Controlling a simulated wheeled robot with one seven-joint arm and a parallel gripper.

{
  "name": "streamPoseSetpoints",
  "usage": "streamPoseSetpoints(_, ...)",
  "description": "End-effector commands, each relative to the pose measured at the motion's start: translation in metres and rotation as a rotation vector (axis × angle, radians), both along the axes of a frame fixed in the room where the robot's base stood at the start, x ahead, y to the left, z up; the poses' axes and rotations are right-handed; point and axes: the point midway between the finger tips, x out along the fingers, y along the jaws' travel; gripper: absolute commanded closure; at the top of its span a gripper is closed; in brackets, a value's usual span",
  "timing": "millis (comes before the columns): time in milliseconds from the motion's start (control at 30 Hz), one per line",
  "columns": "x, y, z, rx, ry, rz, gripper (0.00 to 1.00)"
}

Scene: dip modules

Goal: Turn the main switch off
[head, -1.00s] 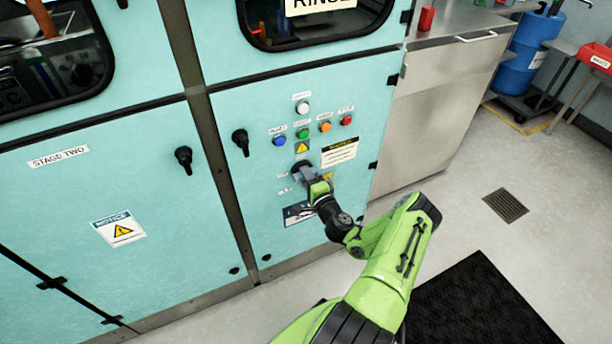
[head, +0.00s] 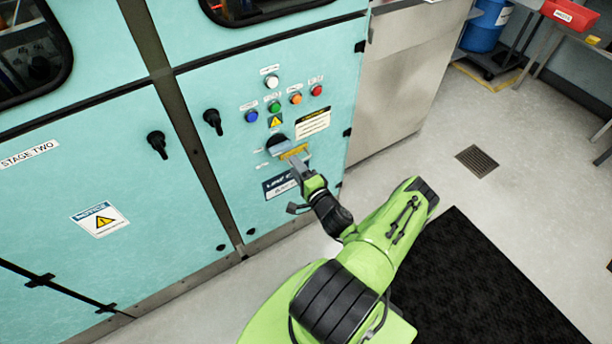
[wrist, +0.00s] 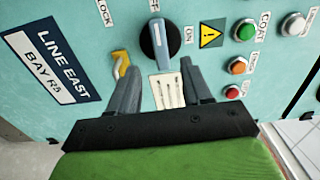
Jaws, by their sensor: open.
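The main switch (head: 279,147) is a round black knob with a grey-blue bar handle on the teal panel. In the wrist view the switch (wrist: 160,42) has its bar's upper end toward the OFF label (wrist: 154,5), while the ON label (wrist: 188,36) is at its right. In the panel's own direction the bar lies roughly level. My gripper (wrist: 160,75) is open and empty, its two fingers apart just short of the switch, with a clear gap to the bar. In the head view my gripper (head: 298,168) is in front of the panel, just below and right of the switch.
A yellow hasp (wrist: 122,62) is beside the switch, close to the left finger in the wrist view. Blue, green, orange and red (head: 316,90) buttons and a white one are above the switch. Clear floor and a black mat (head: 490,290) are at right.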

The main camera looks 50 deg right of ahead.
Motion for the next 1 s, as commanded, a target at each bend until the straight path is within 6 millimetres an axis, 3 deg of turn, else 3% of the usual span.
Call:
streamPoseSetpoints(100,-0.032,0.008,0.003,0.005,0.000,-0.007,0.51)
streamPoseSetpoints(300,-0.059,0.017,0.001,0.000,0.000,-0.003,0.51)
streamPoseSetpoints(900,-0.061,0.018,0.000,-0.002,0.000,0.001,0.51)
streamPoseSetpoints(1000,-0.053,0.024,0.011,-0.035,0.011,0.068,0.51)
